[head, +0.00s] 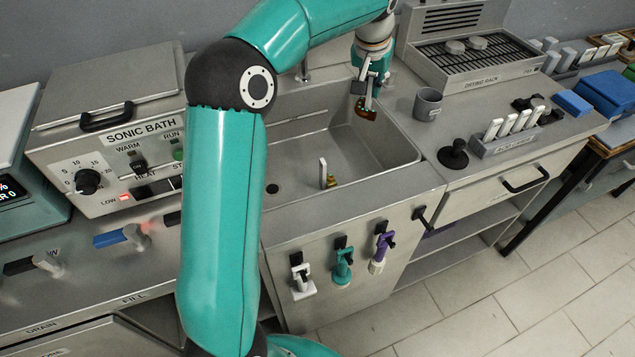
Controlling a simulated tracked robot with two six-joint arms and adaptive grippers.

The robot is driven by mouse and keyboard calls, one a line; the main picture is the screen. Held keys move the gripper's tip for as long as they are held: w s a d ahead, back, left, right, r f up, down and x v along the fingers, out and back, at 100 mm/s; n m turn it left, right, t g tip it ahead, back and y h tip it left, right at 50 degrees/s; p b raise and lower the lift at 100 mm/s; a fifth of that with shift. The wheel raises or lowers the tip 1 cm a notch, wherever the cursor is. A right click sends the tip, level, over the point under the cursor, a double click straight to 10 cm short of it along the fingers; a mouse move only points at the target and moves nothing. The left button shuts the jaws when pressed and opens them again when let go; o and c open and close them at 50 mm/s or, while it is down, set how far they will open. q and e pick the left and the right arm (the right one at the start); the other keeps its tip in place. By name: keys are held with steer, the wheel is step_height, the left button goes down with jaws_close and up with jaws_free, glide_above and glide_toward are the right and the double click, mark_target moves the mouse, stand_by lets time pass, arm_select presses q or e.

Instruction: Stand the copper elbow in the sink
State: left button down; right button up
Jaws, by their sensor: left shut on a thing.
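The sink (345,150) is a grey basin set into the counter in the middle of the head view. My left gripper (368,98) is over the sink's far right part, pointing down. It is shut on the copper elbow (367,112), a small curved copper-brown piece that hangs below the fingers. The fingers cover part of the elbow. I cannot tell exactly how high it is above the sink floor. My right gripper is not in view.
A small brass piece with a pale upright handle (324,172) stands in the sink. A grey mug (428,104) and a black knobbed object (453,154) stand right of the sink. The drying rack (470,60) is behind them. The sonic bath (115,140) is at left.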

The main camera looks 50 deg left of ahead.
arm_select(q)
step_height(320, 180, down, 2)
steer(key=shift+f+b, duration=0.1)
steer(key=shift+b, duration=0.45)
steer(key=shift+s+f+b, duration=0.1)
steer(key=shift+f+b, duration=0.6)
steer(key=shift+f, duration=9.1)
steer(key=c, duration=1.7)
jaws_free()
steer(key=o, duration=0.5)
